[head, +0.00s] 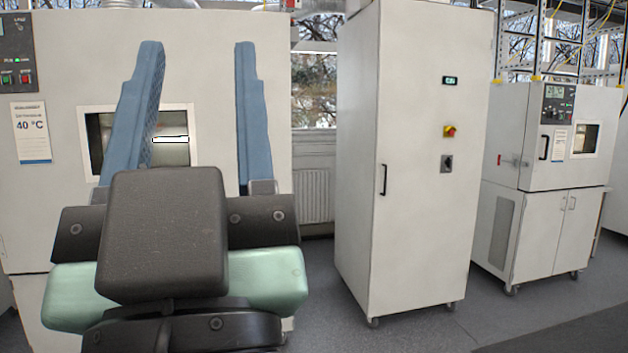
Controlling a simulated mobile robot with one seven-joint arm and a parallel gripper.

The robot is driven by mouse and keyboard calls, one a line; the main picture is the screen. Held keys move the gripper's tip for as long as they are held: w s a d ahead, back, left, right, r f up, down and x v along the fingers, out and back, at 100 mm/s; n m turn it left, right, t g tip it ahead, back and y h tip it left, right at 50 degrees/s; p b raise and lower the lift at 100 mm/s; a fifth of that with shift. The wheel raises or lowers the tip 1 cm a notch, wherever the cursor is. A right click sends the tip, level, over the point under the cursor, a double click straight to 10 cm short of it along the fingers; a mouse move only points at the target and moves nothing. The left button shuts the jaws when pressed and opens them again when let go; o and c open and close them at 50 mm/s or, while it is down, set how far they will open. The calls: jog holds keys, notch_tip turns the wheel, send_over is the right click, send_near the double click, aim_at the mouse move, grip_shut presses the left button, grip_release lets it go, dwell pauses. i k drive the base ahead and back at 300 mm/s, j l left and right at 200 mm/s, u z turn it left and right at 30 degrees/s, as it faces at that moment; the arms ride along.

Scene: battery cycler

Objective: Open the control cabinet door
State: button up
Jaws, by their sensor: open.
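The control cabinet (418,230) is a tall, pale grey box on casters, right of the picture's middle. Its front door (430,95) looks shut and carries a small display, a red and yellow switch (449,131) and a dark rotary knob (447,163). A black vertical handle (383,180) sits near the door's left edge. My gripper (198,65) is in the left part of the head view, with its two blue fingers pointing up and spread wide. It is open and empty, and it appears left of the cabinet, apart from the handle.
A large pale chamber (60,120) with a window and a 40 °C label stands behind my gripper. A smaller chamber (565,140) on a wheeled base cabinet (535,230) stands at the right. Grey floor (420,335) in front of the cabinet is clear.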

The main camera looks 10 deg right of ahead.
aim_at(425, 218)
jog(key=i+l+z, duration=0.35)
jog(key=i+z, duration=0.2)
jog(key=i, duration=0.2)
jog(key=i+z, duration=0.35)
jog(key=i, duration=1.4)
jog(key=i+l+u, duration=0.1)
jog(key=i, duration=1.6)
jog(key=i+l+u, duration=0.2)
jog(key=i, duration=0.55)
